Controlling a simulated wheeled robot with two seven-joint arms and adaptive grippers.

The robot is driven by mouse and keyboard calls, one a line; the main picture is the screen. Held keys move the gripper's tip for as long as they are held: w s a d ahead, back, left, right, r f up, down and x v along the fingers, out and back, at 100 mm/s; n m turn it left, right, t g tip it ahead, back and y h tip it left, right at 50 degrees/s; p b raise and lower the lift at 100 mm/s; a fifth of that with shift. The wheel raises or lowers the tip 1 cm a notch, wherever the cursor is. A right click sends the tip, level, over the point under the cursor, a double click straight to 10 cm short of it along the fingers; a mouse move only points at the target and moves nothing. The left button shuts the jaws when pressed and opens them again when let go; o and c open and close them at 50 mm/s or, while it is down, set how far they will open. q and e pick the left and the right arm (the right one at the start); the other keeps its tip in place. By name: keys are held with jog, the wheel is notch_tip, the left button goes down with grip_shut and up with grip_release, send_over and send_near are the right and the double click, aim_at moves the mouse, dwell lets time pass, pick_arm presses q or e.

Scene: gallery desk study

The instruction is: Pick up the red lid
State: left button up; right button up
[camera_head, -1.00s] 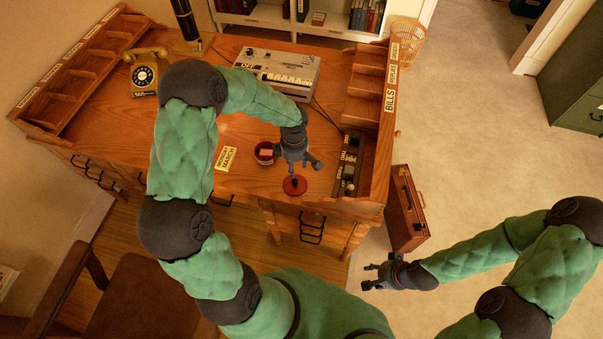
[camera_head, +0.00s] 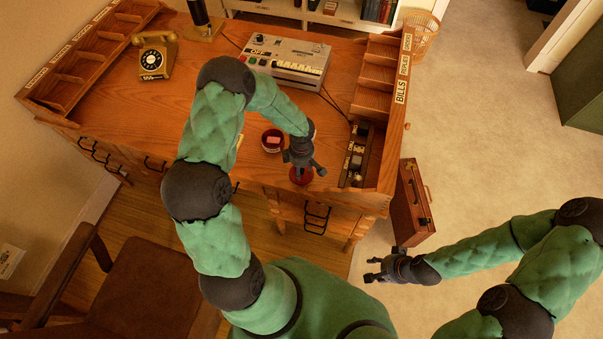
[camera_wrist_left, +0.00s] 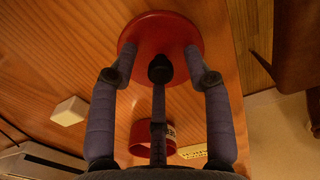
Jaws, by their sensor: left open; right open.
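The red lid (camera_head: 301,176) lies flat near the front edge of the desk. It is a round disc with a dark knob in its middle, and it fills the upper middle of the left wrist view (camera_wrist_left: 160,34). My left gripper (camera_head: 303,164) is open right above the lid, and its fingers partly hide it in the head view. In the left wrist view its fingers (camera_wrist_left: 160,75) spread around the knob, and I cannot tell whether they touch the lid. My right gripper (camera_head: 376,270) is open and empty, off the desk at the lower right.
A red round container (camera_head: 272,140) stands just behind the lid. A dark tray (camera_head: 357,155) with small items is to its right. A grey machine (camera_head: 288,60) and a telephone (camera_head: 155,55) stand farther back. A brown briefcase (camera_head: 411,208) stands beside the desk.

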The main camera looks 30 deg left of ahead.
pick_arm(q)
grip_shut()
dwell(0.4)
jog(key=shift+r, duration=0.6)
notch_tip(320, 180, up, 2)
jog(key=shift+s+d+r, duration=0.1)
jog(key=shift+s+r, duration=0.05)
jog(key=shift+r, duration=0.05)
jog(key=s+d+r, duration=0.8)
jog(key=s+r, duration=0.1)
jog(key=s, duration=0.2)
jog(key=n+b, duration=0.2)
jog(key=n, duration=0.1)
send_over(302, 170)
jog(key=a, duration=0.3)
jog(key=w+a+f+n+b, duration=0.1)
jog(key=w+a, duration=0.2)
jog(key=a, duration=0.3)
jog(key=w+a+n+b, duration=0.1)
jog(key=w+a+n, duration=0.1)
jog(key=a, duration=0.5)
jog(key=shift+w+f, duration=0.35)
jog(key=shift+w, duration=0.15)
